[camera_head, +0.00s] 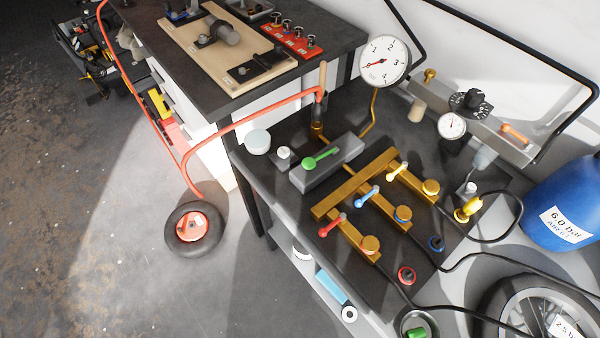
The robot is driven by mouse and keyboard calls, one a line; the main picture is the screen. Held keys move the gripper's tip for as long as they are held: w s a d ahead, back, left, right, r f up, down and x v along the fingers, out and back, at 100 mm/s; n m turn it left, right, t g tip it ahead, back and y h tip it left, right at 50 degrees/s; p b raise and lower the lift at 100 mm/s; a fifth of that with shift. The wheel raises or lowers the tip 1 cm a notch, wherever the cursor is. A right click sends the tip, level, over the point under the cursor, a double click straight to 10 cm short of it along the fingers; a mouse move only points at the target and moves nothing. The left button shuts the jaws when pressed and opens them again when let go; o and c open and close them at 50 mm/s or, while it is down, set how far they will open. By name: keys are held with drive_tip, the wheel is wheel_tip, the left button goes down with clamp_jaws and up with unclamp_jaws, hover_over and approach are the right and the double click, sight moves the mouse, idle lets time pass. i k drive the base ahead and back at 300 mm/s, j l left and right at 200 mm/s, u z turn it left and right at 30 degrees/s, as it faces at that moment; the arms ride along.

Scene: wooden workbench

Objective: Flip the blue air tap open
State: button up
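The blue air tap (367,196) is a small lever with a blue handle and a pale tip. It sits on the middle branch of the brass manifold (326,208). Its handle appears to lie across that branch, along the direction of the main bar. A red-handled tap (331,227) is on the nearer branch and a yellow-handled tap (397,170) on the farther one, both turned much the same way. A brass outlet with a blue ring (402,214) ends the middle branch. My gripper is not in view.
A green lever (320,159) sits on a grey block beside the manifold. An orange hose (250,117) rises behind it. A pressure gauge (384,62) stands at the back. Loose red (406,276) and blue (436,243) fittings lie in front. A blue tank (565,200) is at right.

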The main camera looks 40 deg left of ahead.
sight(359, 201)
drive_tip(key=u, duration=0.7)
drive_tip(key=k+l, duration=0.1)
drive_tip(key=l, duration=0.15)
